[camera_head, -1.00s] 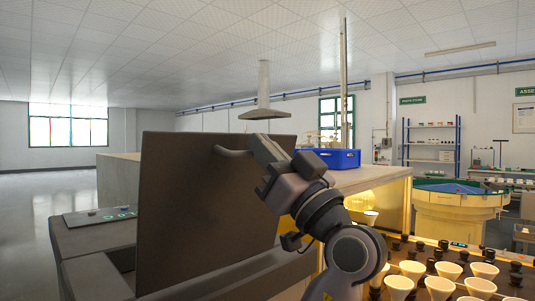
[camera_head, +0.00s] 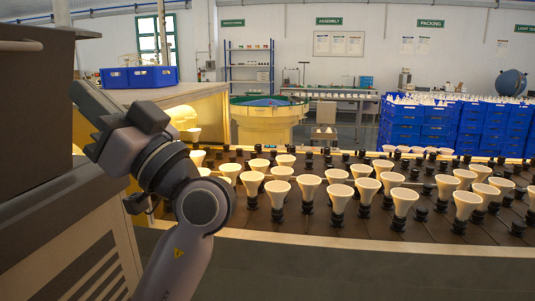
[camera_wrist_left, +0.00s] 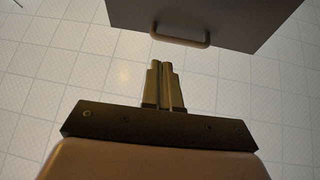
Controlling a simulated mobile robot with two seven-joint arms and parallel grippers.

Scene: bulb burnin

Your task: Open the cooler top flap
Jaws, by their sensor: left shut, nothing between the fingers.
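The cooler top flap (camera_head: 30,115) is a dark flat panel standing raised at the left edge in the head view, partly cut off by the frame. Its bar handle (camera_head: 20,45) is near its top edge. My left gripper (camera_head: 80,90) is to the right of the flap, shut and empty. The left wrist view shows the flap (camera_wrist_left: 200,14) and its handle (camera_wrist_left: 180,38) a short gap beyond the shut fingers (camera_wrist_left: 165,72). The fingers do not hold the handle. My right gripper is not in view.
A conveyor with many white bulbs (camera_head: 338,192) runs across the front right. A yellow feeder bowl (camera_head: 265,120) and stacked blue crates (camera_head: 405,125) are farther back.

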